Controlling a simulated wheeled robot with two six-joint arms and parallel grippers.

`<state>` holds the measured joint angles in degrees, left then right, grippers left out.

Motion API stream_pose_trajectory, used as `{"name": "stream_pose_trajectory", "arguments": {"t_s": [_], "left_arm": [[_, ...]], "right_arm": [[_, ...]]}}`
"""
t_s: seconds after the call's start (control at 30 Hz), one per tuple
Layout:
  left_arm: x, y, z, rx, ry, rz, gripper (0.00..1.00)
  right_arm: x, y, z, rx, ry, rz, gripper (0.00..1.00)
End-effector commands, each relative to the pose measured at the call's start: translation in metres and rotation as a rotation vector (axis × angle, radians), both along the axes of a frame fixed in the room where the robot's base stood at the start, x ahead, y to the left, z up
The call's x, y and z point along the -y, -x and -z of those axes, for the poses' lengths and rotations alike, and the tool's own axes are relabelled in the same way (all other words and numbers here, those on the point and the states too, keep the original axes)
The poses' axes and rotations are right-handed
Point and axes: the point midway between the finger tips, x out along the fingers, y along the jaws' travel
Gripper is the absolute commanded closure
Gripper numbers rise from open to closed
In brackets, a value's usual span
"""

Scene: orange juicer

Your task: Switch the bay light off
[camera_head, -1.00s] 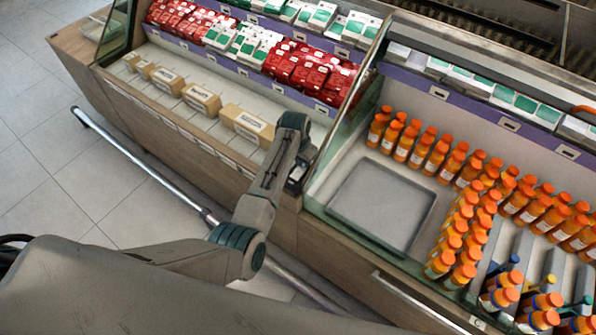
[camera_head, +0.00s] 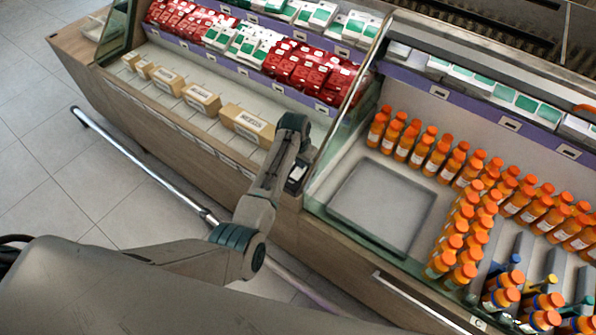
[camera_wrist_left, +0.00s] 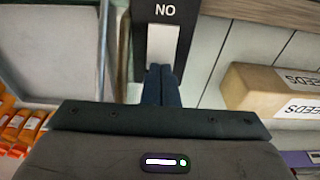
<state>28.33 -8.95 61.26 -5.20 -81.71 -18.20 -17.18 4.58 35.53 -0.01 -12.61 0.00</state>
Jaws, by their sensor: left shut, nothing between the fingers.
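A dark switch plate (camera_wrist_left: 165,12) with a pale rocker (camera_wrist_left: 163,42) shows at the top middle of the left wrist view. Its lettering reads "NO" there, which is "ON" upside down. My left gripper (camera_wrist_left: 160,84) is shut and empty, its fingertips at the near end of the rocker. I cannot tell whether they touch it. In the head view my left arm reaches to the post between the two bays, and its wrist hides most of that spot. No lamp is clearly in view. My right gripper is not in view.
Right of my wrist is a glass divider (camera_head: 345,125), then an empty grey tray (camera_head: 383,205) and many orange bottles (camera_head: 465,200). Left of it, cardboard boxes (camera_head: 247,124) stand in the other bay. A metal rail (camera_head: 150,170) runs along the counter front.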

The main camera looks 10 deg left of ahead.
Motion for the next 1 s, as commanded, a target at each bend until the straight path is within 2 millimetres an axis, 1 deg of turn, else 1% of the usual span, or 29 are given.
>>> {"name": "stream_pose_trajectory", "arguments": {"t_s": [0.7,0.87,1.0], "left_arm": [[0.0,0.0,0.011,-0.001,0.0,0.0,1.0],[0.0,0.0,0.007,-0.002,-0.001,0.0,1.0],[0.0,0.0,-0.003,-0.001,0.0,0.0,1.0]], "right_arm": [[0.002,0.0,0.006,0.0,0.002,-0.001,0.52],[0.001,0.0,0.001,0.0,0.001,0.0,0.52],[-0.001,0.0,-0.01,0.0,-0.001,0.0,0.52]]}}
